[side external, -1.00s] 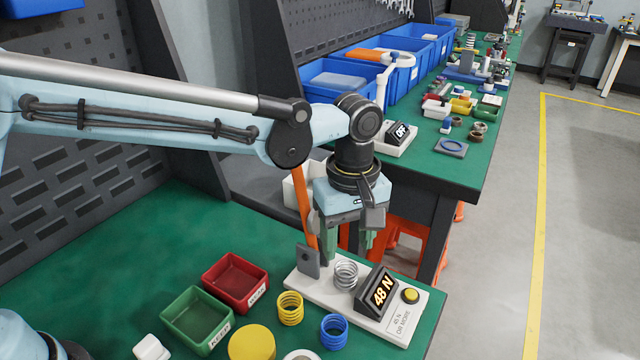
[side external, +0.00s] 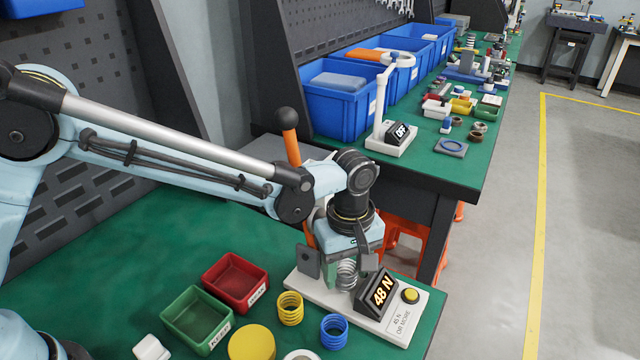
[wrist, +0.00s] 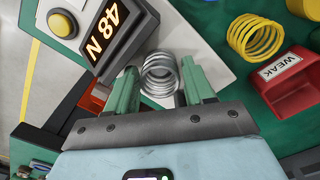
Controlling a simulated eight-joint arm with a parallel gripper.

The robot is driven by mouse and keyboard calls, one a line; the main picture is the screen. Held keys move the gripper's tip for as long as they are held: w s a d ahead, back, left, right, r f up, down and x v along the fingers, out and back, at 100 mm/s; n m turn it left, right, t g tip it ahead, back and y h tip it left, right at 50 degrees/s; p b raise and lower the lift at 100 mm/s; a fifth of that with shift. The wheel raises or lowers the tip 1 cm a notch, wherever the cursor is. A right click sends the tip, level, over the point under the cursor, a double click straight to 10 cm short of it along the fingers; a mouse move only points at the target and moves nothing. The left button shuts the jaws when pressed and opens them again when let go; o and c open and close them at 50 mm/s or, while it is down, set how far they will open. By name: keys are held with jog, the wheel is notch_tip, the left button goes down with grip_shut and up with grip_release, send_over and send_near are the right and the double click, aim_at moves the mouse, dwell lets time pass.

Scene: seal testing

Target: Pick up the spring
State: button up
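The silver coil spring (side external: 347,277) stands upright on the white base (side external: 300,280) of the force tester. My gripper (side external: 343,270) is low over the tester, pointing down. In the wrist view the spring (wrist: 160,74) shows between the two green fingers of my gripper (wrist: 161,88), with a gap beside the fingers. The gripper is open and I cannot see it touching the spring. A yellow spring (side external: 290,308) and a blue spring (side external: 334,331) stand on the green bench in front of the tester.
The tester's dark display (side external: 378,292) reads 48 N, close to the right of the spring, with a yellow button (side external: 410,295) beyond. An orange lever (side external: 291,145) rises behind. A red tray (side external: 236,282) marked WEAK and a green tray (side external: 197,318) marked KEEP lie left.

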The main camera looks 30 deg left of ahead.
jog(key=c, duration=0.8)
